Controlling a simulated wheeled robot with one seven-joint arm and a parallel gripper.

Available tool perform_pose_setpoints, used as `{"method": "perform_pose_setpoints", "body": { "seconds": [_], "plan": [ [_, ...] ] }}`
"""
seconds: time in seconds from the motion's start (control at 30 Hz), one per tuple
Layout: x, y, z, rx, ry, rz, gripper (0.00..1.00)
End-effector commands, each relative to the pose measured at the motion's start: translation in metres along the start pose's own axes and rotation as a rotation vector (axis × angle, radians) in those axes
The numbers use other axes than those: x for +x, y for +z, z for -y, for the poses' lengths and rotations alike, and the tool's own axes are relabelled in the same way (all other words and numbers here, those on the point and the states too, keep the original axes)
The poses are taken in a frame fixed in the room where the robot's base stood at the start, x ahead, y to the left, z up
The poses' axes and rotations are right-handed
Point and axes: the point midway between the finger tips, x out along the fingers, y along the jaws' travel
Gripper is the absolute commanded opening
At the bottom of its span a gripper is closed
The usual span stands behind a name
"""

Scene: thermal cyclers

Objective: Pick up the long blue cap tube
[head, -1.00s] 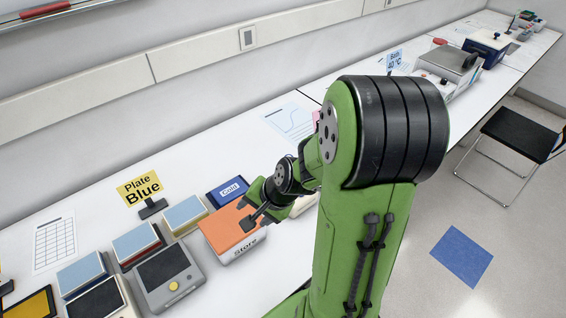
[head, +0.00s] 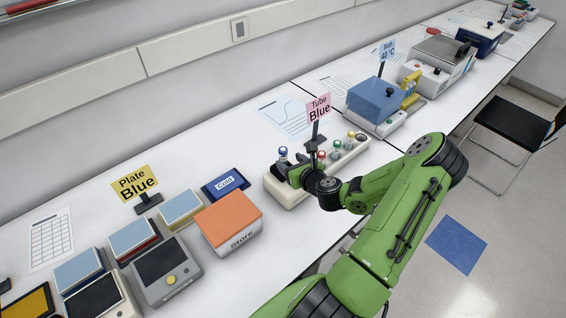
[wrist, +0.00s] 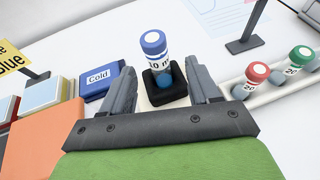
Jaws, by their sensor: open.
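The long blue cap tube (wrist: 154,58) stands upright in a black socket at the left end of the white tube rack (wrist: 262,112). In the head view its blue cap (head: 283,151) shows at the rack's left end. My gripper (wrist: 162,80) is open. In the wrist view its two fingers point toward the tube, one on each side in the picture, with gaps to it. I cannot tell whether the fingertips reach the tube's depth. In the head view my gripper (head: 291,172) is close by the tube and hides part of the rack.
Shorter tubes with red (wrist: 257,72) and green (wrist: 300,54) caps stand in the rack to the right. A pink "Tube Blue" sign (head: 318,108) stands behind the rack. The blue "Cold" block (head: 225,184) and orange "Store" box (head: 229,219) lie to the left.

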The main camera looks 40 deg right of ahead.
Motion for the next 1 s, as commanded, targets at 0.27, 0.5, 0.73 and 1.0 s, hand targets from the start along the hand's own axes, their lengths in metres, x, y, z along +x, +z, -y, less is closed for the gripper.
{"method": "perform_pose_setpoints", "body": {
  "seconds": [0.27,0.5,0.73,1.0],
  "plan": [
    [0.04,0.0,-0.002,-0.004,0.003,0.0,0.61],
    [0.074,-0.002,-0.002,-0.003,0.001,-0.002,0.61],
    [0.074,-0.002,-0.002,-0.003,0.001,-0.003,0.55],
    [0.074,-0.002,-0.002,-0.003,0.001,-0.003,0.13]
  ]
}}
